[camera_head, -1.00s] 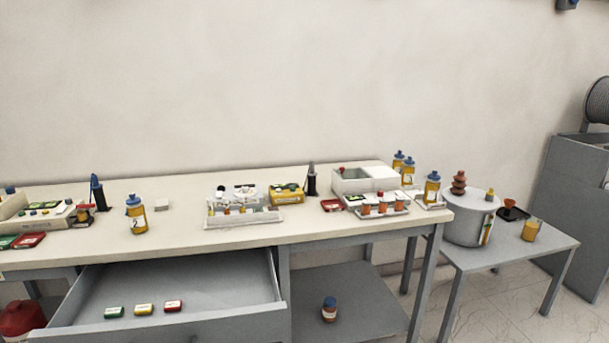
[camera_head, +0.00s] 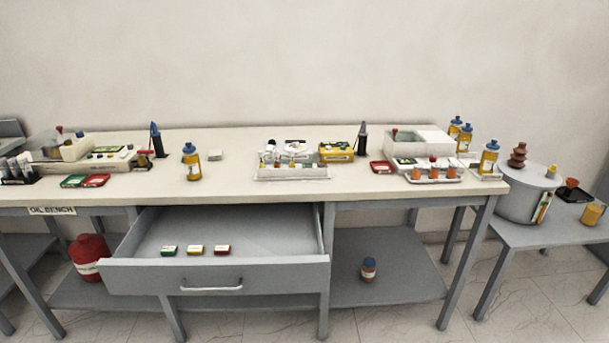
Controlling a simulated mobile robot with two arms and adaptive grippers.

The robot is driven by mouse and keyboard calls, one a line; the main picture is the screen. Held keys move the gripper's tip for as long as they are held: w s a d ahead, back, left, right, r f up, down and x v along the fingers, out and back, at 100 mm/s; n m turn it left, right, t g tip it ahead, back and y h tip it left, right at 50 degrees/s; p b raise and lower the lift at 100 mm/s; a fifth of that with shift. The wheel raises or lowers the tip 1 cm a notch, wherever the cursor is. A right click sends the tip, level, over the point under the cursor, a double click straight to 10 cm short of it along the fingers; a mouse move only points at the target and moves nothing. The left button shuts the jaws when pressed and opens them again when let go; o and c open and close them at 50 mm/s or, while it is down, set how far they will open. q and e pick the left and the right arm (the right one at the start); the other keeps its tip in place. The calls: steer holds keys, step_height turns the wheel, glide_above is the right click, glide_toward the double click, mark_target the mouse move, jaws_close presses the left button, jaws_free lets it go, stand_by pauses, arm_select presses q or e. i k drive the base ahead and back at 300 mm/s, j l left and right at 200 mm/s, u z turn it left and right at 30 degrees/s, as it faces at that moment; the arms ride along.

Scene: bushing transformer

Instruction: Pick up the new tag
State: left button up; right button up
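Three small tag-like blocks lie in a row in the open drawer (camera_head: 130,246) of the bench: a green one (camera_head: 169,251), a yellow one (camera_head: 195,250) and a red one (camera_head: 222,250). Flat green (camera_head: 74,181) and red (camera_head: 96,180) pieces lie side by side on the left of the bench top. Another small red piece (camera_head: 381,167) lies right of the middle. I cannot tell which of these is the new tag. Neither of my grippers is in view.
The bench top (camera_head: 225,187) holds a blue-capped bottle (camera_head: 192,163), a white tray (camera_head: 292,174) and a light box (camera_head: 418,141). A red container (camera_head: 88,256) and a small jar (camera_head: 368,269) stand on the lower shelves. A side table (camera_head: 545,234) holds a grey pot (camera_head: 525,202).

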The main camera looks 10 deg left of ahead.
mark_target(171, 250)
steer(key=u, duration=1.25)
